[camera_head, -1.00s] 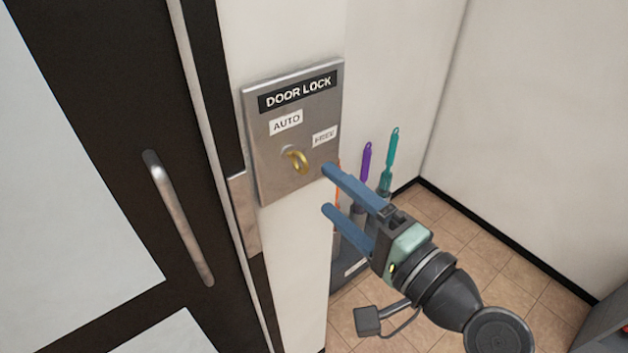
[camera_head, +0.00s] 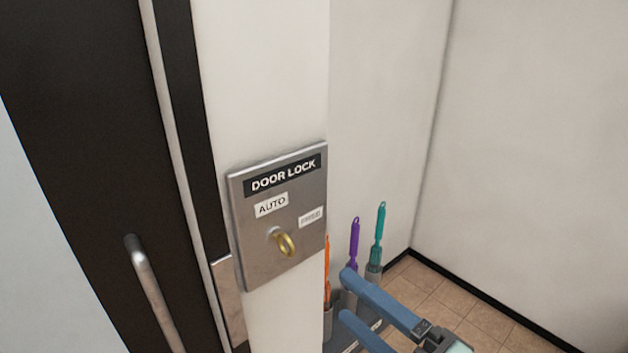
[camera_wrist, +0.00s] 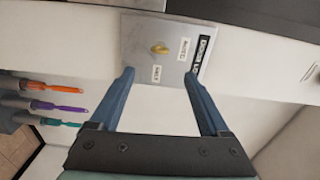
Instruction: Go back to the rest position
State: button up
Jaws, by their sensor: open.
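My gripper (camera_head: 347,296) is at the lower right of the head view, with its two blue fingers apart and nothing between them. The grey door lock plate (camera_head: 245,235) is on the white wall to its left. The plate has an AUTO label, a second label too blurred to read here, and a gold key or knob (camera_head: 286,244). In the wrist view, the plate (camera_wrist: 140,28) and the gold knob (camera_wrist: 160,48) are ahead of the open fingers (camera_wrist: 160,75), apart from them.
A dark-framed door with a metal handle (camera_head: 155,295) is at the left. Orange, purple (camera_head: 354,240) and teal (camera_head: 380,235) brushes stand in holders behind my gripper. A tiled floor (camera_head: 480,320) and a bare wall (camera_head: 530,150) are at the right.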

jog(key=w+a+r+n+t+h, duration=0.2)
jog(key=w+r+n+t+h, duration=0.1)
jog(key=r, duration=0.5)
jog(key=w+a+r+n+t+h, duration=0.2)
jog(key=w+r+n+h, duration=0.1)
jog(key=r, duration=0.5)
jog(key=s+a+r+n+t+h, duration=0.2)
jog(key=s+r, duration=0.3)
jog(key=r, duration=0.4)
jog(key=s+a+r+n+t+h, duration=0.1)
jog(key=s+r+n+t+h, duration=0.1)
jog(key=s+r+t, duration=0.3)
notch_tip(320, 180, up, 4)
jog(key=shift+a+r+n+t, duration=0.1)
jog(key=shift+a+n+t, duration=0.2)
jog(key=shift+a, duration=0.05)
